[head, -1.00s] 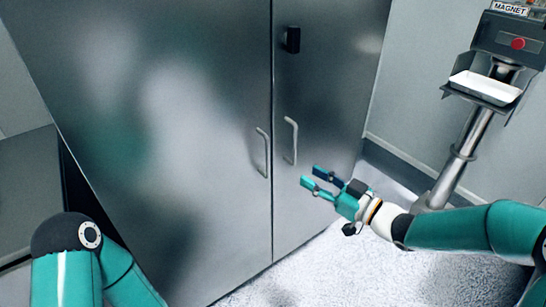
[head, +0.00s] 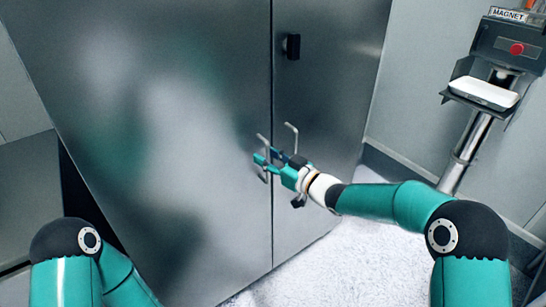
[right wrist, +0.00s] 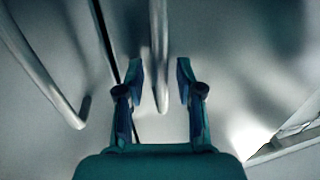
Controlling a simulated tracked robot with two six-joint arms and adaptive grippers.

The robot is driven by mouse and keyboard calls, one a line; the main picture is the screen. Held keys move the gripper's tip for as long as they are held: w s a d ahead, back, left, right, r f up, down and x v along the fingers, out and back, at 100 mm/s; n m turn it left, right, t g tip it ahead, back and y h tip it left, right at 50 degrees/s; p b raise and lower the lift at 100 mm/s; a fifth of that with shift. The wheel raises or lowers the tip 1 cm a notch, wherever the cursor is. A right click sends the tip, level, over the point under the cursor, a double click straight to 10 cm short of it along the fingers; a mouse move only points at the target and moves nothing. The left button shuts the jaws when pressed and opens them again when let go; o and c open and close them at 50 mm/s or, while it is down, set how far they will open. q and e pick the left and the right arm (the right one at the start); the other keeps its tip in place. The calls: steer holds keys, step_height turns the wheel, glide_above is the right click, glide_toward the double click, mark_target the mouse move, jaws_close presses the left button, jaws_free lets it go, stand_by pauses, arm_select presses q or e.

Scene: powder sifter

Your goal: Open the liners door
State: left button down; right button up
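A tall grey metal cabinet with two doors fills the middle of the head view. The wide left door (head: 150,130) and the narrow right door (head: 320,100) meet at a vertical seam, and both look shut. The left door's handle (head: 261,143) is a bent metal bar, partly hidden by my right gripper (head: 267,157). My left gripper is out of view.
A black latch (head: 291,46) sits high on the right door. A stand with a "MAGNET" sign (head: 508,15), a red button (head: 516,49) and a white tray (head: 484,92) is at the right. Pale floor (head: 370,250) lies open before the cabinet's right side.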

jaws_close()
stand_by(0.3)
